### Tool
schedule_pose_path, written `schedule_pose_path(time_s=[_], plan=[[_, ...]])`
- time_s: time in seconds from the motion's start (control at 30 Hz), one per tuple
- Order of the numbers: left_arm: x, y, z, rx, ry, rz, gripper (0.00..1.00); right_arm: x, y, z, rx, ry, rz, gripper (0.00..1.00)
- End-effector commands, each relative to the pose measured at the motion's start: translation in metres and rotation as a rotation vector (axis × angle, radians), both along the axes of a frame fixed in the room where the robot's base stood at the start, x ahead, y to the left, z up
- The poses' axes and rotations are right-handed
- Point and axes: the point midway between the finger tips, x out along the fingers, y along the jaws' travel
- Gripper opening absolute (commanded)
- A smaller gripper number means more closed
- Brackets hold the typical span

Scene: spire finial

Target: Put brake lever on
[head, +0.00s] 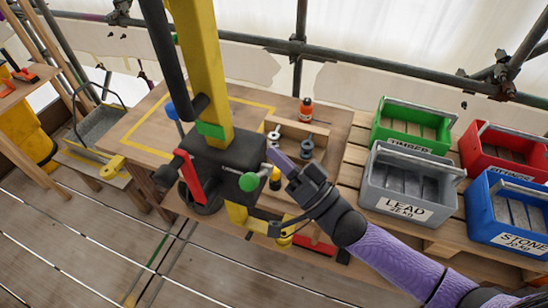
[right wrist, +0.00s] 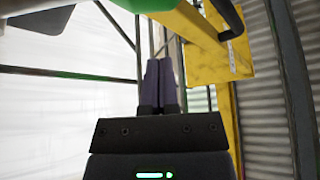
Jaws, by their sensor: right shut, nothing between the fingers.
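A black winch-like box (head: 222,158) sits on a yellow post (head: 203,70). A red lever (head: 188,176) stands on its left side, and a blue-knobbed lever (head: 172,111) rises behind that. A green knob (head: 249,181) is at its front right, near a thin silver rod. I cannot tell from markings which one is the brake lever. My right gripper (head: 273,153) is just right of the box, with its purple fingers together and empty. The fingers also show closed in the right wrist view (right wrist: 160,80). No lever is between them. My left gripper is not in view.
A wooden bench (head: 140,118) with a small parts tray (head: 320,130) lies behind. At right stand a green timber crate (head: 388,134), a grey lead crate (head: 378,195), a red crate (head: 490,157) and a blue stone crate (head: 486,214). Scaffold poles cross the back.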

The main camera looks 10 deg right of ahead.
Motion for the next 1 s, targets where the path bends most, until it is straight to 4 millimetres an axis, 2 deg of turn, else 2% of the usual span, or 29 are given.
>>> schedule_pose_path(time_s=[0.03, 0.1, 0.3, 0.4, 0.93, 1.0], plan=[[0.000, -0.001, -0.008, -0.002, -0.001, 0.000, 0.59, -0.011, -0.007, -0.013, -0.005, 0.010, 0.001, 0.00], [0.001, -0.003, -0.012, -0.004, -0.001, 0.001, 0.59, -0.024, -0.016, -0.021, -0.004, 0.010, 0.001, 0.00], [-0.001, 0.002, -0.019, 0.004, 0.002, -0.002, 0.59, -0.054, -0.037, -0.035, -0.003, 0.009, 0.001, 0.00], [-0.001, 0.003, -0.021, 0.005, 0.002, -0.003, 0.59, -0.062, -0.043, -0.038, -0.003, 0.007, 0.000, 0.00], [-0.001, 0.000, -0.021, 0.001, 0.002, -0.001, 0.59, -0.067, -0.046, -0.039, -0.001, 0.005, 0.001, 0.00], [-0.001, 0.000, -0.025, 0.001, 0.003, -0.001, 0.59, -0.065, -0.047, -0.049, -0.021, 0.017, -0.016, 0.00]])
